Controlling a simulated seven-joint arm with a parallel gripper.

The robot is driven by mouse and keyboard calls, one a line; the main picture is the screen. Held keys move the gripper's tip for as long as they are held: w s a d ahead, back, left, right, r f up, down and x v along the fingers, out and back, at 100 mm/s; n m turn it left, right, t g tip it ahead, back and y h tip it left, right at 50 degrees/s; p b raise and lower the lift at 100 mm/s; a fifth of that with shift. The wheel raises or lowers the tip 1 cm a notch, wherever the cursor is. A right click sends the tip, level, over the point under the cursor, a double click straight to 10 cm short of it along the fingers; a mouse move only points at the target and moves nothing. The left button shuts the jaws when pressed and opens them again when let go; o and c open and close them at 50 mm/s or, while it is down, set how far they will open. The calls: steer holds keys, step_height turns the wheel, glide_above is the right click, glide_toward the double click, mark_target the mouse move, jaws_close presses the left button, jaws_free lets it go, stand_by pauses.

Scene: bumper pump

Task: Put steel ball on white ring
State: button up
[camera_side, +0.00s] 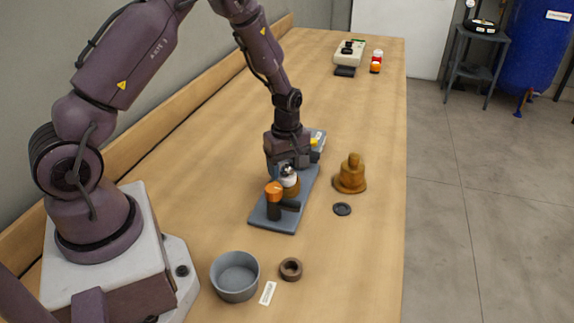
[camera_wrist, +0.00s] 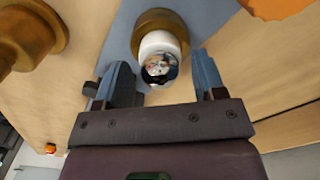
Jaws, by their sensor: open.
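The steel ball (camera_wrist: 159,68) is shiny and lies between the two spread fingers of my gripper (camera_wrist: 165,80) in the wrist view. The white ring (camera_wrist: 158,42) is right behind the ball, on a brass-coloured body (camera_wrist: 147,22). The ball appears to rest on the ring; any small gap is hidden. In the side view the ball (camera_side: 287,170) shows as a small dark shiny spot above the white ring (camera_side: 289,181), just under my gripper (camera_side: 285,168). My gripper is open around the ball, and a gap shows on each side of it.
The stack stands on a blue-grey plate (camera_side: 270,221), beside an orange-capped black post (camera_side: 274,189). A brass-coloured stepped part (camera_side: 351,175) and a black disc (camera_side: 342,209) lie to the right. A grey bowl (camera_side: 235,276) and brown ring (camera_side: 290,269) are in front.

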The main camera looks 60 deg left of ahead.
step_height(320, 180, up, 12)
step_height(320, 180, up, 8)
steer(key=m+t, duration=0.1)
steer(key=m, duration=0.3)
glide_above(287, 163)
steer(key=s+d, duration=0.3)
steer(key=d, duration=0.1)
steer(key=s+d+r+m+t, duration=0.2)
steer(key=s+d+r+m, duration=0.1)
steer(key=s+m, duration=0.4)
steer(key=s+d+r+m+t, duration=0.2)
steer(key=s+d+r+m, duration=0.2)
steer(key=s+m, duration=0.3)
steer(key=shift+s+d+r+t, duration=0.25)
steer(key=shift+s+r+t, duration=0.05)
steer(key=shift+s+r, duration=0.55)
